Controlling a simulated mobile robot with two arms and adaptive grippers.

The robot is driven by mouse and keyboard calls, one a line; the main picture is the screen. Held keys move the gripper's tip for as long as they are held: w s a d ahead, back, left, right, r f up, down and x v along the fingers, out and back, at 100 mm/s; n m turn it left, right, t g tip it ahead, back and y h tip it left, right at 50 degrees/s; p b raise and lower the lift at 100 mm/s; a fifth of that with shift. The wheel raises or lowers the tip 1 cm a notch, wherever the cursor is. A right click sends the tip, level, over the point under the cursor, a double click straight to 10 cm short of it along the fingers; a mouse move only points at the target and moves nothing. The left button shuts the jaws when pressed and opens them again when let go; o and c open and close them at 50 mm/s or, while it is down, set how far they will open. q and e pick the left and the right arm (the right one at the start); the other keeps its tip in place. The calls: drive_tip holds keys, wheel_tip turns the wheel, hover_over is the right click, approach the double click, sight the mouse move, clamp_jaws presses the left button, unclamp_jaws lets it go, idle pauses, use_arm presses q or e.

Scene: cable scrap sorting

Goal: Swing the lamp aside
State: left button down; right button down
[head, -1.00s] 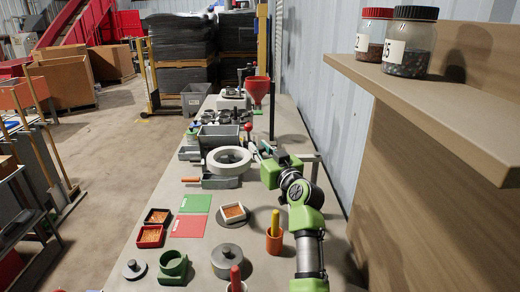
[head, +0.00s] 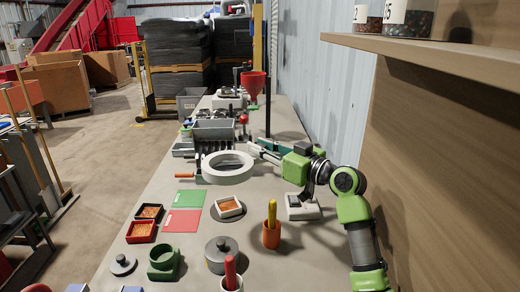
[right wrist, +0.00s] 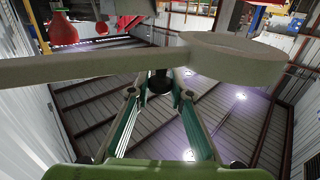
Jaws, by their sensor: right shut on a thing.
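The lamp is a thick pale ring (head: 228,181) above the middle of the bench. In the right wrist view its ring (right wrist: 235,58) and straight pale arm (right wrist: 85,71) cross above my fingers. My right gripper (head: 254,148) reaches in from the right, beside the ring's right edge. In the right wrist view my right gripper (right wrist: 159,88) has its fingers converging on a small dark grip (right wrist: 160,78) below where the lamp's arm meets the ring. It is shut on that grip. My left gripper is not in view.
A grey bin (head: 215,130) stands behind the ring. Green (head: 186,197) and red (head: 184,222) mats lie in front, with small trays, a lidded pot (head: 221,254) and an orange cup (head: 271,234). A shelf (head: 440,58) juts out on the right.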

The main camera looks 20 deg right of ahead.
drive_tip(key=c, duration=1.9)
unclamp_jaws()
